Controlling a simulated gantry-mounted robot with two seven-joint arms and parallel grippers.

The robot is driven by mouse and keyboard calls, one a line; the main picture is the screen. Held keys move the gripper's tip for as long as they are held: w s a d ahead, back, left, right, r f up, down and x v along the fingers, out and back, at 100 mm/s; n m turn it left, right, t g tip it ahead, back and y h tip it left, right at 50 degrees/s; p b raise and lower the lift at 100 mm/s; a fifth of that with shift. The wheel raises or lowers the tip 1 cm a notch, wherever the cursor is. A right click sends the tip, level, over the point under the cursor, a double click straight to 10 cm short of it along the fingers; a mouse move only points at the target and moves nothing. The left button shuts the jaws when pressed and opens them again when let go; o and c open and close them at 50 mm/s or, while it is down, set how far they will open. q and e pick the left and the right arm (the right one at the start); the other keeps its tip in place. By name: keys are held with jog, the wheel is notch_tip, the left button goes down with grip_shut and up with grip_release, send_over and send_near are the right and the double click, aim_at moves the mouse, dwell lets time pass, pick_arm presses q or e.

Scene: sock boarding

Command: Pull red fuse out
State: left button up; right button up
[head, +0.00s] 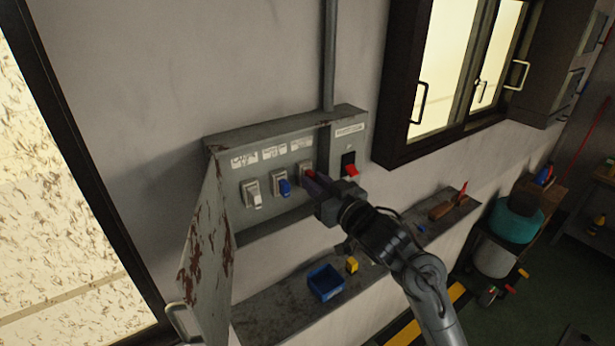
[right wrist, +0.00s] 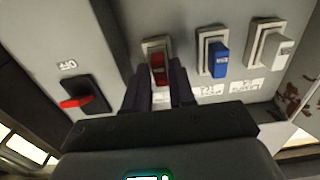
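The red fuse (right wrist: 158,70) sits in its pale holder in the wall fuse box. In the head view, the red fuse (head: 309,175) shows as a small red patch, partly hidden by my right gripper. My right gripper (head: 311,184) reaches the box from the lower right. In the right wrist view, the fingers of my right gripper (right wrist: 160,75) stand one on each side of the red fuse, apart, with narrow gaps; contact is not clear. My left gripper is not in view.
A blue fuse (head: 285,187) and a white fuse (head: 254,197) sit left of the red one. A red switch lever (head: 351,170) is at the right. The rusty box door (head: 207,245) hangs open. A ledge below holds a blue bin (head: 326,282) and a yellow block (head: 352,265).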

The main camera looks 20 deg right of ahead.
jog(key=shift+w+a, duration=0.2)
jog(key=shift+w, duration=0.4)
jog(key=shift+s+p, duration=0.15)
jog(key=shift+p, duration=0.2)
dwell(0.4)
jog(key=shift+d, duration=0.1)
grip_shut()
